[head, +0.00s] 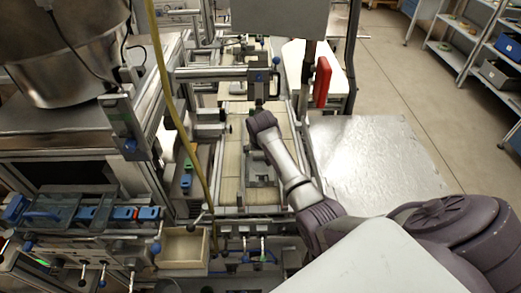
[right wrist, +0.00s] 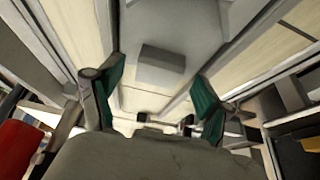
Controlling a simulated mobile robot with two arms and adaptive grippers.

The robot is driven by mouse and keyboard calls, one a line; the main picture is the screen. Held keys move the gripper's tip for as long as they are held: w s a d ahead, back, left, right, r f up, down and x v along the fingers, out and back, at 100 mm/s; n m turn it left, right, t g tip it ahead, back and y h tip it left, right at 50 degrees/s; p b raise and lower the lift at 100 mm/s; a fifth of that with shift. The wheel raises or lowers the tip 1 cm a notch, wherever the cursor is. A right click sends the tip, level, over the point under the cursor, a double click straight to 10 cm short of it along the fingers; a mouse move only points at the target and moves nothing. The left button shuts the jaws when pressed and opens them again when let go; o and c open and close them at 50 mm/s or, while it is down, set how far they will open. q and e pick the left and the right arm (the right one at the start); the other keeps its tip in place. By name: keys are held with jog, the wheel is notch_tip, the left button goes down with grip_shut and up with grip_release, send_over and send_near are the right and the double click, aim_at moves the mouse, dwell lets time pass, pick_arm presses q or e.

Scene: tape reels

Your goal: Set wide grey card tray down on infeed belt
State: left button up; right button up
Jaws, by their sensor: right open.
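The wide grey card tray (right wrist: 195,20) shows in the right wrist view as a flat grey body with a raised block on it. It appears to lie on the pale slatted infeed belt (right wrist: 275,48), which shows on both sides of it. In the head view the belt (head: 230,170) runs away from me, and grey parts on it are partly hidden by my right arm. My right gripper (right wrist: 157,98) is open, its green-padded fingers wide apart, with the raised block ahead between them and nothing clearly gripped. In the head view its fingers are hard to make out. My left gripper is not in view.
Metal rails and frames line both sides of the belt. A red box (head: 322,82) is at the belt's right. A bare metal table (head: 375,165) stands right of it. A yellow hose (head: 172,100) hangs on the left, and a wooden bin (head: 184,248) is at the front.

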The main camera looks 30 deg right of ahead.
aim_at(261, 169)
jog(key=b+v, duration=0.2)
jog(key=v, duration=1)
jog(key=shift+r, duration=0.2)
